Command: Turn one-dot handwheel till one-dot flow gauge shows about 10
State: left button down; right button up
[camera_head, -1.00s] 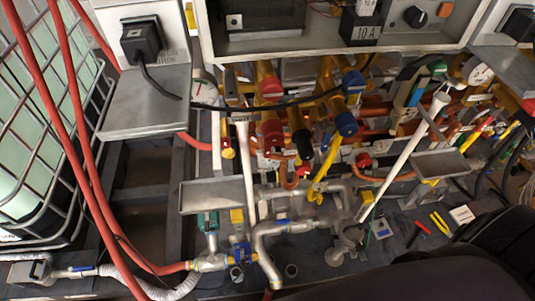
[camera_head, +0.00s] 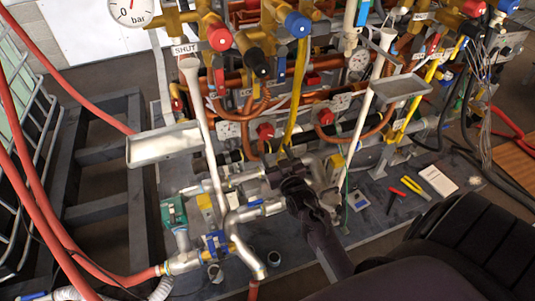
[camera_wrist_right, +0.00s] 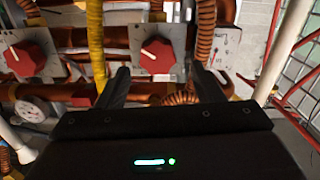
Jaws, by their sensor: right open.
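My right gripper (camera_wrist_right: 160,72) is open and empty in the right wrist view, with one finger on each side of the picture's middle. A red knob (camera_wrist_right: 157,54) with a white pointer mark shows between and beyond the fingertips; I see no grip on it. A second red knob (camera_wrist_right: 26,58) is at the left. Red knobs also show in the head view (camera_head: 265,131). Dot marks and gauge readings cannot be made out. My left gripper is not in view.
Copper and yellow pipes crowd the panel. A bar gauge (camera_head: 131,10) is at the top left, and a small gauge (camera_head: 358,60) at the right. White pipes, a grey tray (camera_head: 163,144) and a second tray (camera_head: 400,87) stand in front.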

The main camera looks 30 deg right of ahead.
aim_at(267, 135)
jog(key=x, duration=0.5)
jog(key=r+x, duration=0.1)
jog(key=x, duration=0.2)
jog(key=shift+d, duration=0.2)
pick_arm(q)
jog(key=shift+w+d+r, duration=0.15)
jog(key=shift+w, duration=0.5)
pick_arm(e)
jog(key=c, duration=0.7)
jog(key=shift+m, duration=0.3)
